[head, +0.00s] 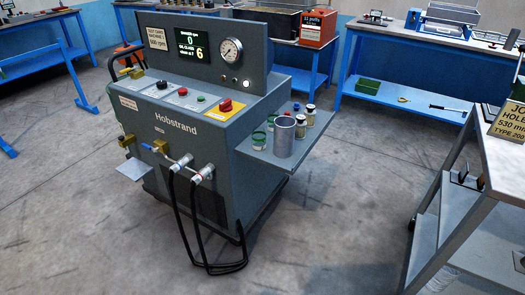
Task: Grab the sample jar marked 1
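Several small sample jars stand on the side shelf (262,154) of a grey machine. One jar with a green rim (259,140) is at the shelf's left front, and another with green (271,121) is just behind it. Two jars with pale contents, a nearer one (300,127) and a farther one (310,116), stand on the right side. A small blue-topped item (296,107) is at the back. A grey metal cylinder (283,137) stands among them at the front. The marks on the jars are too small to read, so I cannot tell which is 1. Neither gripper is in view.
The grey Hobstrand machine (178,140) has a gauge, a display and black hoses looping to the floor in front. A grey trolley (510,165) stands at the right. Blue benches (360,97) line the back. Floor between machine and trolley is clear.

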